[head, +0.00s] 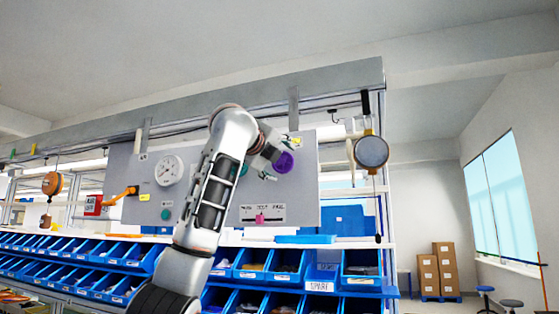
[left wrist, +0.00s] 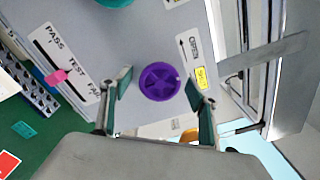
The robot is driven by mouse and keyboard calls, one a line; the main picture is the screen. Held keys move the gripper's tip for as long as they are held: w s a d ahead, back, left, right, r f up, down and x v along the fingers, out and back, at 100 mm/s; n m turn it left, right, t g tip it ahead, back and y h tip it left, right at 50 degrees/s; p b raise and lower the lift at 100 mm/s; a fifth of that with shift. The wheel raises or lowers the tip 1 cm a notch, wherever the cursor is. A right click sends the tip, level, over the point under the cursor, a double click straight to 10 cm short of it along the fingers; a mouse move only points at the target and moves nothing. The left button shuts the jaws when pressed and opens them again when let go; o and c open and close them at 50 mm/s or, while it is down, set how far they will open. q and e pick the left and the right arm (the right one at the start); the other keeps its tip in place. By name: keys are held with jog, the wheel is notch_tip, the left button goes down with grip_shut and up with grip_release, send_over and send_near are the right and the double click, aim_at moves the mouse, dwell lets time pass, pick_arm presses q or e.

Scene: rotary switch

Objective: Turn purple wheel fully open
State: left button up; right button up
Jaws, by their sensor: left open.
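The purple wheel (head: 284,162) is mounted on the upper right of the grey panel (head: 310,205). In the left wrist view the wheel (left wrist: 160,82) is a round purple disc with a spoked or grooved face. My left gripper (head: 270,153) is at the panel beside the wheel. In the left wrist view its two green-padded fingers (left wrist: 157,95) are spread, one on each side of the wheel. A label reading OPEN with an arrow (left wrist: 190,50) is near the wheel. My right gripper is not in view.
The panel also carries a dial gauge (head: 168,170), an orange lever (head: 125,194), a green button (head: 166,214) and a pink slider (head: 260,218). Blue bins (head: 285,262) line the shelves below. A round hanging device (head: 371,152) is to the right.

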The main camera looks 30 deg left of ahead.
pick_arm(q)
jog(key=c, duration=0.9)
jog(key=shift+c, duration=0.9)
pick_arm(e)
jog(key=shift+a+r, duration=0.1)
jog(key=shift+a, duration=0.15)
